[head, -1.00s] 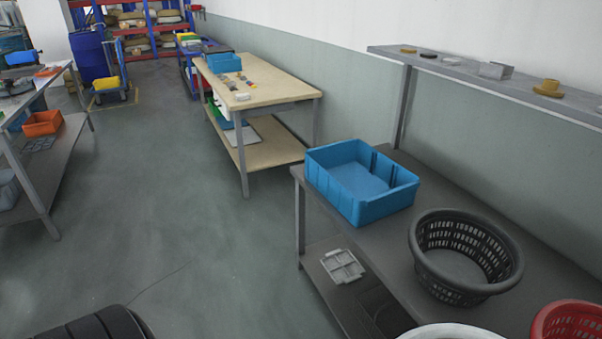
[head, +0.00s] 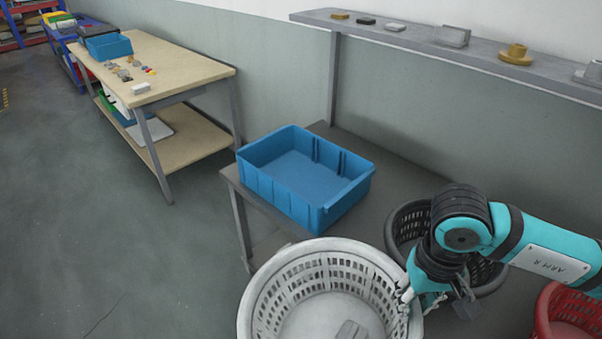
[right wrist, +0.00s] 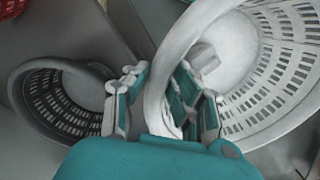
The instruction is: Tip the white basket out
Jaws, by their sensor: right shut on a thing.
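The white basket (head: 262,300) is at the lower middle of the head view, its round mouth facing up and its lower part cut off by the frame. A grey piece (head: 350,331) lies inside it; it also shows in the right wrist view (right wrist: 204,60). My right gripper (head: 410,296) is shut on the basket's right rim. In the right wrist view the rim of the white basket (right wrist: 155,95) passes between the fingers of the right gripper (right wrist: 163,88). My left gripper is not in view.
A blue bin (head: 290,182) stands on the grey table (head: 385,160), behind the white basket. A black basket (head: 405,222) is partly hidden behind my right arm. A red basket (head: 560,325) is at the right edge. A shelf (head: 420,45) with small parts runs above.

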